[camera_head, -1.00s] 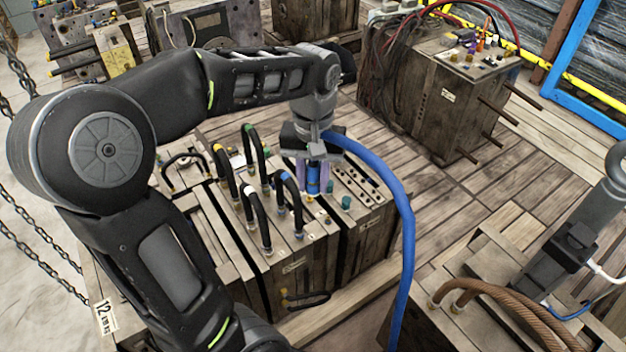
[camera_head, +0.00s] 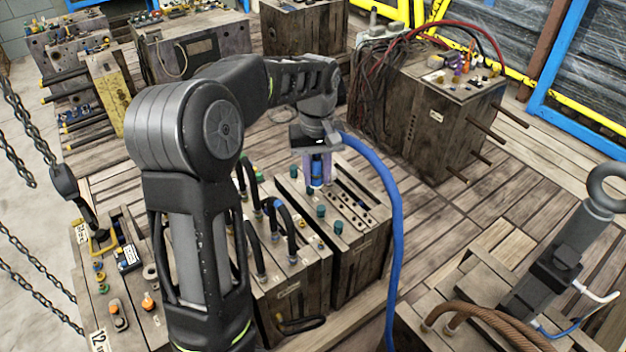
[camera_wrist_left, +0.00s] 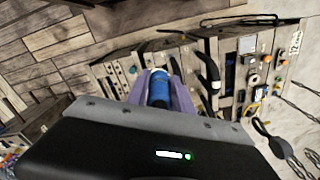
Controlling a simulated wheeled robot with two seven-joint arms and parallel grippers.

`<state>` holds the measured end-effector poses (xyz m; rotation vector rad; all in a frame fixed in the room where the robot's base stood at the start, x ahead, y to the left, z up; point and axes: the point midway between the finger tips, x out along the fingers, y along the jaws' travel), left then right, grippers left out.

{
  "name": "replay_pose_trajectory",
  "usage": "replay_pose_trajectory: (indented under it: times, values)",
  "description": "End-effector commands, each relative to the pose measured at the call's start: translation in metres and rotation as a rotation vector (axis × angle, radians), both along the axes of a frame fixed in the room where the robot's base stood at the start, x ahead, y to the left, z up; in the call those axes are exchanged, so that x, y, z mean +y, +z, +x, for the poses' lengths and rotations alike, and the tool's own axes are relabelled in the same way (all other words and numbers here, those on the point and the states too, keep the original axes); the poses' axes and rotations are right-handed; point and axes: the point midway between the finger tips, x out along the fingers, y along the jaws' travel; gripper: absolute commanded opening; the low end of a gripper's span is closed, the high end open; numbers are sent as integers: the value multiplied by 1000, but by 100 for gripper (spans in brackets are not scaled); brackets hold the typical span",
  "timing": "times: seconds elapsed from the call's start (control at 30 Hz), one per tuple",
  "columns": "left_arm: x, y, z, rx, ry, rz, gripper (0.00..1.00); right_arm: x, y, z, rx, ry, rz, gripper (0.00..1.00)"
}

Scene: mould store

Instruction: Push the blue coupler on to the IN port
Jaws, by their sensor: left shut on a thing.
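My left gripper (camera_head: 317,178) is shut on the blue coupler (camera_head: 316,170), which has a thick blue hose (camera_head: 396,220) running from its top to the right. The coupler points down above the top of a wooden-sided mould block (camera_head: 350,262). Teal fittings (camera_head: 320,211) stand on that top, just below and in front of the coupler. In the left wrist view the coupler (camera_wrist_left: 158,90) sits between the purple fingers, and its far end is over the block. I cannot read any IN mark, and I cannot tell whether the coupler touches a port. My right gripper is not in view.
Black looped hoses (camera_head: 284,228) with coloured collars stand close left of the coupler. A grey lifting eye (camera_head: 606,188) stands at the right. A block with red hoses (camera_head: 440,115) is behind. Chains (camera_head: 18,130) hang at the left. Plank floor between is clear.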

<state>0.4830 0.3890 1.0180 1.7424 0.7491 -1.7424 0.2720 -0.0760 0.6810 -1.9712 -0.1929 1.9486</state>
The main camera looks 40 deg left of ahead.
Motion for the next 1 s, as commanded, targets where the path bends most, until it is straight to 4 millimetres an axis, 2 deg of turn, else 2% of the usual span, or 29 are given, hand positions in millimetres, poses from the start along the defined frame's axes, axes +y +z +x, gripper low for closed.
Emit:
replay_pose_trajectory:
  times: [0.77,0.83,1.0]
  values:
    - [39,4,84,1,230,1,0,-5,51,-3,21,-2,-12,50]
    - [40,-11,86,1,237,0,0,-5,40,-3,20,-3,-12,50]
    - [40,-32,85,0,236,0,0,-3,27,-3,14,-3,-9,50]
